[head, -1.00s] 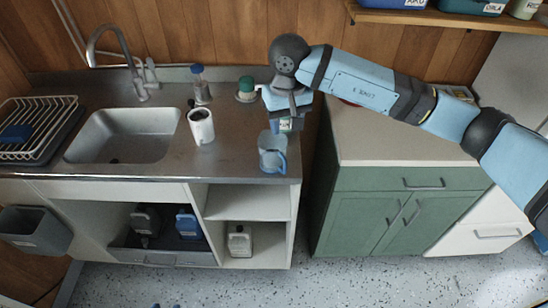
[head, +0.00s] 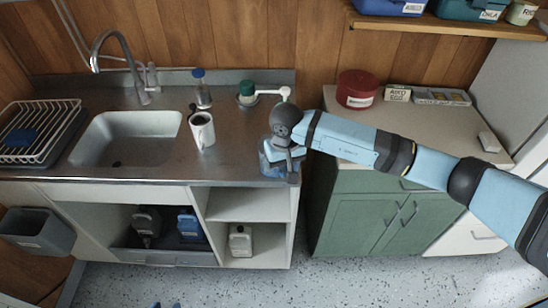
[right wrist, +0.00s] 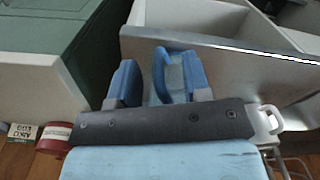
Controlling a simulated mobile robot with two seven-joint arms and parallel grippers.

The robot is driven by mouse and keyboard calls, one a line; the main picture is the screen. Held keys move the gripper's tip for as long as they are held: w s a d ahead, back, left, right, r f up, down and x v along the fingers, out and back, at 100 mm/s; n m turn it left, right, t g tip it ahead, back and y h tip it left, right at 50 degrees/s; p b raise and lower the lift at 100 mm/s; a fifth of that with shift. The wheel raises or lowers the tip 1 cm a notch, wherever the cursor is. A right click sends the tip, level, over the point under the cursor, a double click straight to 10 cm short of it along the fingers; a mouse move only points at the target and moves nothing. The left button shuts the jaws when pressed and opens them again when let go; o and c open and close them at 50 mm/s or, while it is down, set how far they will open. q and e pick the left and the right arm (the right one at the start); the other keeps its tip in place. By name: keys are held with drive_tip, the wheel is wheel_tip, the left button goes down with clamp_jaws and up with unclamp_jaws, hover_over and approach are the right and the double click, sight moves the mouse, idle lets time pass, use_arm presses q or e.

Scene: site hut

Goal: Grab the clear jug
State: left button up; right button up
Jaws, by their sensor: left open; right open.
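The clear jug (head: 265,162), tinted blue, stands at the front right corner of the steel sink counter. In the head view my right gripper (head: 281,163) hides most of it from above. In the right wrist view the jug's handle (right wrist: 160,75) shows between the two blue fingers of my right gripper (right wrist: 160,82), which are open on either side of it. I cannot tell whether a finger touches it. Only two small blue tips of my left gripper (head: 166,305) show at the bottom edge of the head view, apart and empty, far from the jug.
A white mug (head: 202,130), a blue-capped bottle (head: 201,90) and a green-capped container (head: 247,92) stand left of and behind the jug. The sink (head: 125,137) is further left. A gap separates the counter from the green cabinet (head: 365,222), which bears a red tin (head: 357,90).

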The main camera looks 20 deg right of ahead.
clamp_jaws()
drive_tip(key=shift+r, duration=0.15)
idle(0.4)
wheel_tip(320, 180, up, 19)
drive_tip(key=b, duration=0.2)
drive_tip(key=shift+r+b, duration=0.2)
drive_tip(key=shift+b, duration=0.15)
idle(0.7)
drive_tip(key=shift+r, duration=0.1)
idle(2.8)
